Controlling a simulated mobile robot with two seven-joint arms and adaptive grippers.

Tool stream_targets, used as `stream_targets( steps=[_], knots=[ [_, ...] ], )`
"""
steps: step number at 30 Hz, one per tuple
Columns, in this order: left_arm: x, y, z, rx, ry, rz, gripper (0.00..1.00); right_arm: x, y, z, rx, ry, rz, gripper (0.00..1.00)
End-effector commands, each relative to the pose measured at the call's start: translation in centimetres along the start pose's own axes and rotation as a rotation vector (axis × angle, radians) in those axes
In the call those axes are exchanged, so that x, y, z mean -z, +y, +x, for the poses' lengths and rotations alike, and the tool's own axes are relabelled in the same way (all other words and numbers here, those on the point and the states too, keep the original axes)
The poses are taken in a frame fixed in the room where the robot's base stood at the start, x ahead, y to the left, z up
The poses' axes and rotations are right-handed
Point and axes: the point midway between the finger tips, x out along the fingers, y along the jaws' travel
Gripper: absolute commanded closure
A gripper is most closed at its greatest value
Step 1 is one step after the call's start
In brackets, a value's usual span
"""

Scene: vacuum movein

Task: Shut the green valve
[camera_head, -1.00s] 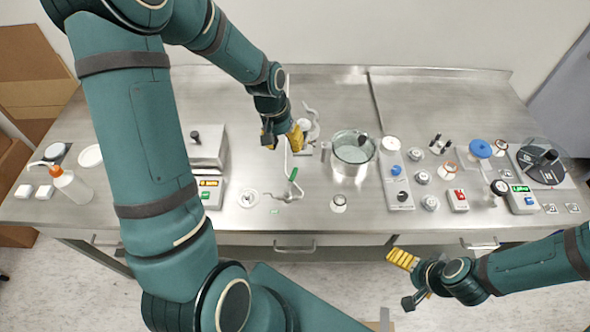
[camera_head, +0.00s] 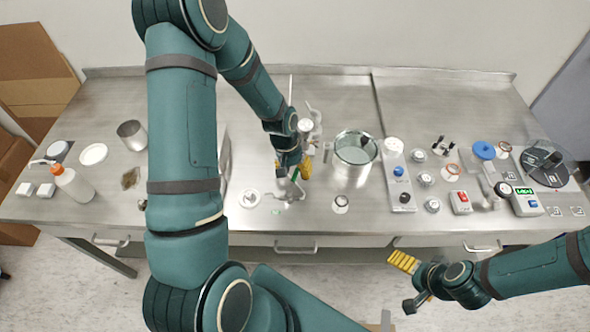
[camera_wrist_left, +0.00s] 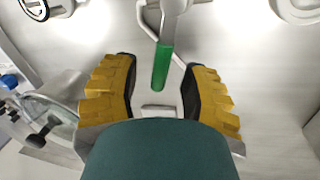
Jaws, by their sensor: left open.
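The green valve handle (camera_wrist_left: 163,66) shows in the left wrist view as a green lever on a pale metal fitting. It extends between the two yellow-padded fingers of my left gripper (camera_wrist_left: 160,98), which are apart, with gaps on both sides of the handle. In the head view my left gripper (camera_head: 293,170) is low over the bench at the valve's stand and mostly hides the handle. My right gripper (camera_head: 409,281) is in front of the bench, away from the valve, with its fingers spread and empty.
A glass vessel (camera_head: 355,148) stands just right of the left gripper. A small round jar (camera_head: 341,203) and a white round item (camera_head: 249,199) stand near the front. Several instruments stand on the right. An orange-capped bottle (camera_head: 75,186) stands on the left.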

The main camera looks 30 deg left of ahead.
Motion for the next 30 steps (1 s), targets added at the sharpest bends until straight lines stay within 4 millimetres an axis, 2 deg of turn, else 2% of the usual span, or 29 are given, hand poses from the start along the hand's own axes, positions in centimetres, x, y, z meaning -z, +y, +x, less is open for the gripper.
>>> stream_targets(
  steps=[1, 2, 3, 5, 6, 19, 25, 30],
  knots=[
    [0.0, 0.0, 0.0, 0.000, 0.000, 0.000, 0.56, 0.0, 0.0, 0.0, 0.000, 0.000, 0.000, 0.01],
    [0.0, 0.0, 0.0, 0.000, 0.000, 0.000, 0.60, 0.0, 0.0, 0.0, 0.000, 0.000, 0.000, 0.01],
    [0.0, 0.0, 0.0, 0.000, 0.000, 0.000, 0.74, 0.0, 0.0, 0.0, 0.000, 0.000, 0.000, 0.01],
    [0.0, 0.0, 0.0, 0.000, 0.000, 0.000, 0.95, 0.0, 0.0, 0.0, 0.000, 0.000, 0.000, 0.01],
    [0.0, 0.0, 0.0, 0.000, 0.000, 0.000, 1.00, 0.0, 0.0, 0.0, 0.000, 0.000, 0.000, 0.01],
    [-0.1, -0.1, 0.1, 0.000, 0.001, -0.014, 1.00, 0.0, 0.1, 0.2, 0.000, 0.000, 0.000, 0.01],
    [-0.3, -1.4, 0.1, 0.001, 0.041, -0.219, 1.00, -0.2, 0.6, 1.7, -0.003, 0.000, 0.000, 0.01],
    [-0.5, -1.9, -0.2, 0.000, 0.059, -0.317, 1.00, -0.2, 0.6, 1.9, -0.004, 0.000, 0.000, 0.01]
  ],
)
